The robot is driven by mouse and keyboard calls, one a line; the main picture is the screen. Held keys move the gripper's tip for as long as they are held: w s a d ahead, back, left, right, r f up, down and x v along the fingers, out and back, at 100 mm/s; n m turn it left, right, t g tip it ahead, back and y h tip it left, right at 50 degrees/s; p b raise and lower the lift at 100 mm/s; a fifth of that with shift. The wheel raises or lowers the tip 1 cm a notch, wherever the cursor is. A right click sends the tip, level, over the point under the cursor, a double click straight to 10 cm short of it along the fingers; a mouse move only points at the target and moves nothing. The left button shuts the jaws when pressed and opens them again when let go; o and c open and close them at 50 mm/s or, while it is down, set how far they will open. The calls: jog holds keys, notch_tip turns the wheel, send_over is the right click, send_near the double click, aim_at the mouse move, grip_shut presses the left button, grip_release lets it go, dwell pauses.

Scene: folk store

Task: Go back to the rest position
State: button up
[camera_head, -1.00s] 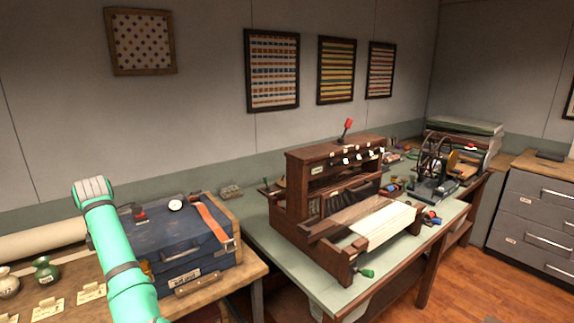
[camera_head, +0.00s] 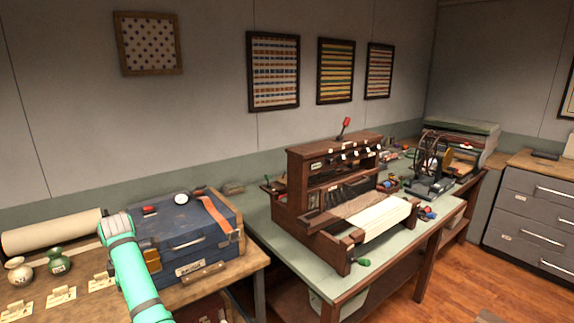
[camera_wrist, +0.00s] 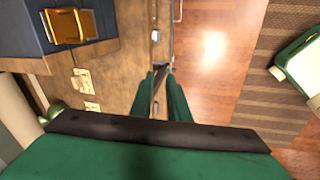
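My gripper (camera_wrist: 161,76) shows in the wrist view, with two green fingers pointing away from the camera. A narrow gap lies between the fingertips and nothing is held in it. Below it are the edge of a wooden bench (camera_wrist: 133,45) and the wooden floor (camera_wrist: 205,75). In the head view my teal arm (camera_head: 137,280) rises at the lower left, in front of the left bench.
A blue case (camera_head: 180,228) stands on the left bench, with two small vases (camera_head: 59,261) and a paper roll (camera_head: 50,232) to its left. A wooden loom (camera_head: 330,200) stands on the green-topped table (camera_head: 270,232). Grey drawers (camera_head: 530,215) stand at right. Floor (camera_head: 460,270) shows between.

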jog(key=s+d+f+m+t+y, duration=0.1)
jog(key=s+d+f+m, duration=0.15)
jog(key=f, duration=0.95)
jog(key=s+d+f+m+t+y, duration=0.1)
jog(key=s+d+f+m+y, duration=0.15)
jog(key=f, duration=1.05)
jog(key=s+d+f+m+t, duration=0.4)
jog(key=s+d+f+m, duration=0.3)
jog(key=s+d+f, duration=0.8)
jog(key=s+d+r+m+t+h, duration=0.15)
jog(key=s+d+r+m, duration=0.25)
jog(key=s+d, duration=0.5)
jog(key=s+d+r+m+t+h, duration=0.1)
jog(key=s+d+r+m+t, duration=0.3)
jog(key=s+d, duration=0.45)
jog(key=s+d+r+m+t+h, duration=0.1)
jog(key=s+d+r+m, duration=0.1)
jog(key=s+d+r, duration=0.2)
jog(key=s+d+r+m+t+h, duration=0.1)
jog(key=s+d+r, duration=0.3)
jog(key=s+r, duration=0.7)
notch_tip(320, 180, up, 5)
jog(key=shift+r+m+h, duration=0.1)
jog(key=shift+m+h, duration=0.3)
jog(key=shift+h, duration=0.1)
